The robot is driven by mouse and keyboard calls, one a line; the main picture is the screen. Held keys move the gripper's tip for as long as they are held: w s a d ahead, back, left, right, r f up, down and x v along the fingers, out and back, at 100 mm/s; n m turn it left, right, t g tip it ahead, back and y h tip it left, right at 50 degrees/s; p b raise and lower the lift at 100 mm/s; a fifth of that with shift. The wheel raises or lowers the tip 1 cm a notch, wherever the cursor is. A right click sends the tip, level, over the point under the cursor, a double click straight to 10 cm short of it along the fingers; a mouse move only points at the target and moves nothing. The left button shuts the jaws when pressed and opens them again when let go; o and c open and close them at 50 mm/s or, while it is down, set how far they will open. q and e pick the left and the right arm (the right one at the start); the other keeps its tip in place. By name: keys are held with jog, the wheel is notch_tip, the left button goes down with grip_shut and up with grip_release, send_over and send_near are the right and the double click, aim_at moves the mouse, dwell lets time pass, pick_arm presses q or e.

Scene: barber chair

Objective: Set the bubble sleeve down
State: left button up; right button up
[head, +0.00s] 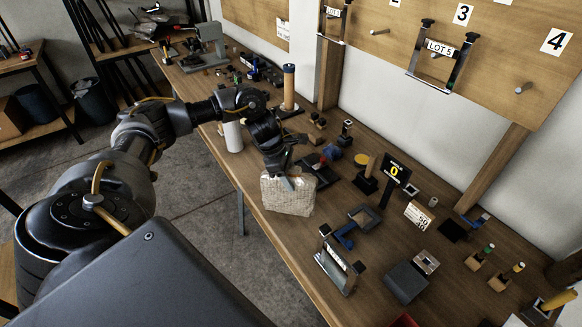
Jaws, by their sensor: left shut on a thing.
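The bubble sleeve (288,197) is a pale, cream-coloured, flat pouch with a bumpy texture. It is near the front edge of the wooden workbench, left of the middle of its length. My left gripper (284,178) is above it, shut on its upper edge, and the sleeve hangs upright below the fingers. I cannot tell whether its lower edge touches the bench. My right gripper is not in view.
The workbench (292,236) is crowded. A blue bracket (352,227), a metal frame (336,270) and a dark grey block (407,282) stand to the right. A white cylinder (232,136) stands to the left. Bare wood shows near the front edge.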

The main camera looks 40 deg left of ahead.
pick_arm(q)
notch_tip(320, 180, down, 2)
jog(key=shift+f, duration=0.2)
jog(key=shift+f, duration=0.15)
jog(key=o, duration=1.2)
